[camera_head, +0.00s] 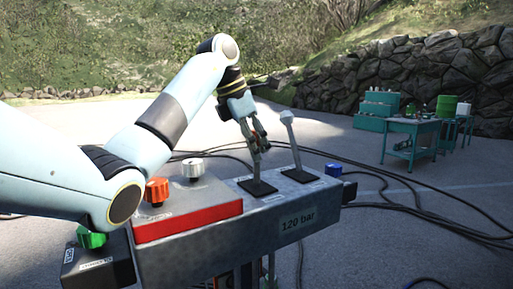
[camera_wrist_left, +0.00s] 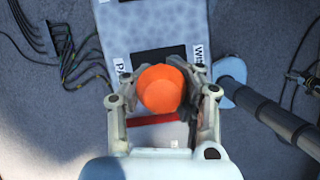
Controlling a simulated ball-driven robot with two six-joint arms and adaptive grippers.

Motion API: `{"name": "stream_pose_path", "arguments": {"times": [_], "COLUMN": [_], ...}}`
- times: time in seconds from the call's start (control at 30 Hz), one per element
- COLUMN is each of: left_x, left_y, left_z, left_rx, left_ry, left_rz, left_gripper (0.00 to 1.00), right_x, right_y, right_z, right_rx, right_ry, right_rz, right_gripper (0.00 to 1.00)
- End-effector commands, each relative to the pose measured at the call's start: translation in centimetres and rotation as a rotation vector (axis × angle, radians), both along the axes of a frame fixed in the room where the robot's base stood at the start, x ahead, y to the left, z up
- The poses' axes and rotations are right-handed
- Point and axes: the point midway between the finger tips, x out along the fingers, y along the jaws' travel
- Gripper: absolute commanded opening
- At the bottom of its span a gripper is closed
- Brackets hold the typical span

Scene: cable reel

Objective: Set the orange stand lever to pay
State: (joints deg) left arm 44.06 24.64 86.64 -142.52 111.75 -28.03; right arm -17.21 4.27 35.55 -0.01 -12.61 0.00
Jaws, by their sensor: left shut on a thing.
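The orange lever's round knob (camera_wrist_left: 160,88) sits between the two fingers of my left gripper (camera_wrist_left: 162,100) in the left wrist view. My left gripper also shows in the head view (camera_head: 257,146), reaching down from above, shut on the lever. In the wrist view, a label starting "PA" (camera_wrist_left: 120,68) lies left of the dark slot plate and one starting "W" (camera_wrist_left: 199,55) lies right. My right gripper is not in view.
A second, grey-knobbed lever (camera_head: 288,117) stands close to the right of my left gripper. A red panel (camera_head: 190,221) with orange and white knobs is on the console's left; a green knob (camera_head: 91,238) sits lower. Black cables (camera_head: 430,215) lie on the ground. Green tables (camera_head: 411,127) stand far back.

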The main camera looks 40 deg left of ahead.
Motion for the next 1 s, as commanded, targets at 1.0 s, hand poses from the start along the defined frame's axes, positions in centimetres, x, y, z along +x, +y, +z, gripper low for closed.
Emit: {"name": "stream_pose_path", "arguments": {"times": [1.0], "left_x": [1.1], "left_y": [3.0], "left_z": [-0.8], "left_rx": [-0.249], "left_ry": [0.108], "left_rz": [0.004], "left_gripper": [0.00], "right_x": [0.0], "right_y": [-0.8], "right_z": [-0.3], "right_rx": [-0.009], "right_ry": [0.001], "right_rz": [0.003], "right_gripper": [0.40]}}
